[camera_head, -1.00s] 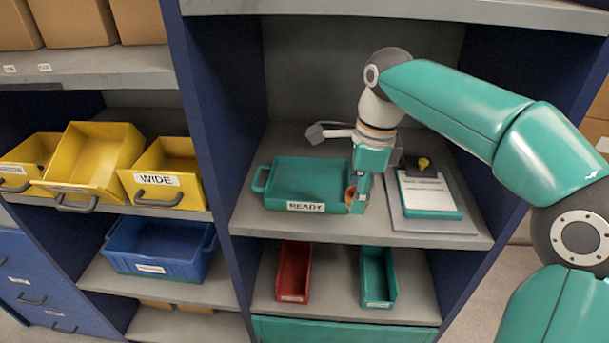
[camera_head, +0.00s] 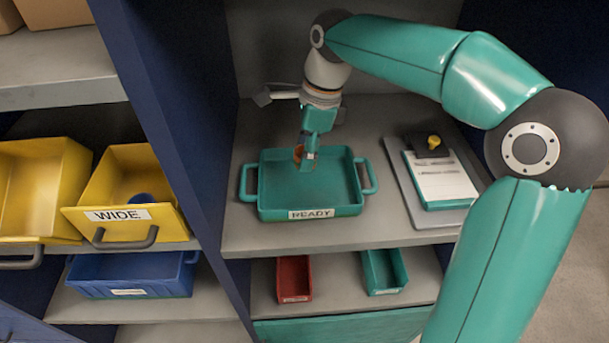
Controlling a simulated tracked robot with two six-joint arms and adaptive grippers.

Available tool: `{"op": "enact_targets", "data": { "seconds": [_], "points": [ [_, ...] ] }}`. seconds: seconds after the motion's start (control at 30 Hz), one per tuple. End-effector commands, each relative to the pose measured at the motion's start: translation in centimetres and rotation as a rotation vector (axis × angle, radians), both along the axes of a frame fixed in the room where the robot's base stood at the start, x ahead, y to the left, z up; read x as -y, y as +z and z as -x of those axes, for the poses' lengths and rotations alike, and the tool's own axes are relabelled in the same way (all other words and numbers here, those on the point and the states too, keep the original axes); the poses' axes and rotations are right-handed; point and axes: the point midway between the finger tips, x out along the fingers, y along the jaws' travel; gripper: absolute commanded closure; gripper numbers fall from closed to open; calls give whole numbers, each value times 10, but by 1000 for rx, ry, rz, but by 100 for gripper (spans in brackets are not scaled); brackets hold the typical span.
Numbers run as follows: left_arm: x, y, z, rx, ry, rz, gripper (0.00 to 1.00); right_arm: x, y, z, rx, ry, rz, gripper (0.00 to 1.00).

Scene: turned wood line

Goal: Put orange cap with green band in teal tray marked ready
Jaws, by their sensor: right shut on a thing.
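The teal tray marked READY (camera_head: 264,190) stands on the middle shelf, with a handle at each side and its label on the front wall. The green band is too small to make out. I cannot tell whether the cap touches the tray floor. My left gripper is not in view.
A grey board with a clipboard (camera_head: 441,180) and a dark block with a yellow knob (camera_head: 432,143) lies right of the tray. Below are a red bin (camera_head: 293,278) and a teal bin (camera_head: 384,271). Left of a blue upright stand a yellow WIDE bin (camera_head: 130,221) and a blue bin (camera_head: 130,275).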

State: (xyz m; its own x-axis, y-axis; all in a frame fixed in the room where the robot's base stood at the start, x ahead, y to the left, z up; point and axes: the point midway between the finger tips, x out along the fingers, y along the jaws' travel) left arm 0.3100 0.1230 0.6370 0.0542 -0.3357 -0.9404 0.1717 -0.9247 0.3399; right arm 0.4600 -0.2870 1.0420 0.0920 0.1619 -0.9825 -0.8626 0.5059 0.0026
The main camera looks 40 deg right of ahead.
Motion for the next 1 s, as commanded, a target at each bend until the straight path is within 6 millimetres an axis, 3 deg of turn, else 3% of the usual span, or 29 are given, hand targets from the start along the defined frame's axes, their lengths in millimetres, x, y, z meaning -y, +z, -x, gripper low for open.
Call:
{"op": "enact_targets", "data": {
  "seconds": [0.1, 0.5, 0.8, 0.83, 0.93, 1.0],
  "points": [
    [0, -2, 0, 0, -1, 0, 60, 5, -19, 4, -2, -12, 0, 72],
    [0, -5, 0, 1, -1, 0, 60, 8, -61, 6, -2, -19, 0, 72],
    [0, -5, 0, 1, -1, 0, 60, 8, -63, 5, 0, -19, 0, 72],
    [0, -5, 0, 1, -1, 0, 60, 8, -63, 5, 0, -19, 0, 53],
    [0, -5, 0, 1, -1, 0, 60, 8, -63, 5, 0, -19, 0, 36],
    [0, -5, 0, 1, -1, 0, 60, 8, -63, 5, 0, -20, 0, 33]
  ]
}}
